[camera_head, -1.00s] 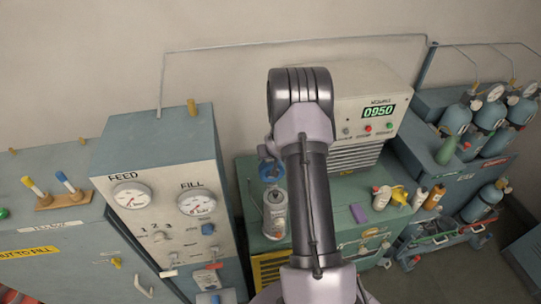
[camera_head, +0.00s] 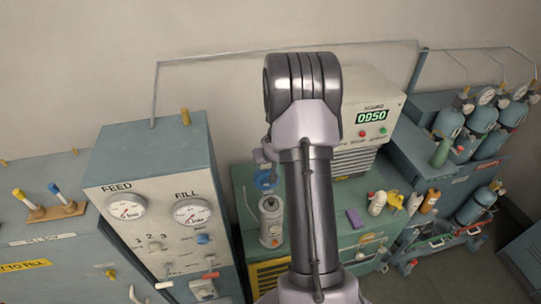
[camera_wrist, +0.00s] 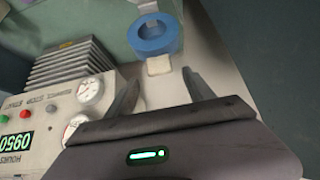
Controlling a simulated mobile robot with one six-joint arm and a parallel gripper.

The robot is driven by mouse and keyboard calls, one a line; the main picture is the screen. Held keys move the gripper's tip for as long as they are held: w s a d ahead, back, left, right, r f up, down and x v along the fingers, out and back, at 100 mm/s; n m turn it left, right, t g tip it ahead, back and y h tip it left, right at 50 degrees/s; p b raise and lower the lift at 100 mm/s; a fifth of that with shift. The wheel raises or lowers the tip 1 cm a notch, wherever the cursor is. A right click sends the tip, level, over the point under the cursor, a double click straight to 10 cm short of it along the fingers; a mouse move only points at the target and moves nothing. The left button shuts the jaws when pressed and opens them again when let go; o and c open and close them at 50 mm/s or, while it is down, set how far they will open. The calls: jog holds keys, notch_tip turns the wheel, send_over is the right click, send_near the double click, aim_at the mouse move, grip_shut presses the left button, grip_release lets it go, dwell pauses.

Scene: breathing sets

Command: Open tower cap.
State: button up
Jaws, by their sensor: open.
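A blue ring-shaped cap (camera_wrist: 155,35) with an open centre shows at the top of the wrist view, with a pale tab (camera_wrist: 159,66) below it. In the head view the blue ring (camera_head: 265,180) sits just behind a white canister (camera_head: 271,222), partly beside my arm. Whether this ring is the tower cap, I cannot tell for sure. My gripper (camera_wrist: 162,77) is open and empty, its two fingers apart and pointing toward the ring without touching it. In the head view my arm hides most of the gripper.
A purple block (camera_head: 355,218) and several bottles stand right of my arm. The FEED and FILL gauge panel (camera_head: 160,210) stands left. Gas cylinders (camera_head: 450,122) stand at far right.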

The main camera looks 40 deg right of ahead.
jog(key=p+v, duration=0.2)
jog(key=v, duration=0.8)
jog(key=shift+s+a+r, duration=0.15)
jog(key=shift+s+r, duration=0.05)
jog(key=shift+r, duration=0.1)
jog(key=s+a+f+b, duration=0.1)
jog(key=a+f+b, duration=0.2)
jog(key=a+b, duration=0.55)
jog(key=s+a+f+b, duration=0.25)
jog(key=a+b, duration=0.35)
jog(key=b, duration=0.5)
jog(key=s+a+f+y+b, duration=0.2)
jog(key=s+a+f+b, duration=0.2)
jog(key=s+a+b, duration=0.1)
jog(key=s+a+f+n+y+b, duration=0.1)
jog(key=s+a+f+y+b, duration=0.1)
jog(key=s+a+f+b, duration=0.2)
jog(key=s+a+f+n+y+b, duration=0.1)
jog(key=s+a+f+b, duration=0.3)
jog(key=a+b, duration=0.5)
jog(key=s+a, duration=0.1)
jog(key=a, duration=0.2)
jog(key=shift+s+a+f+y, duration=0.3)
jog(key=shift+f+y, duration=0.05)
jog(key=shift+y, duration=0.05)
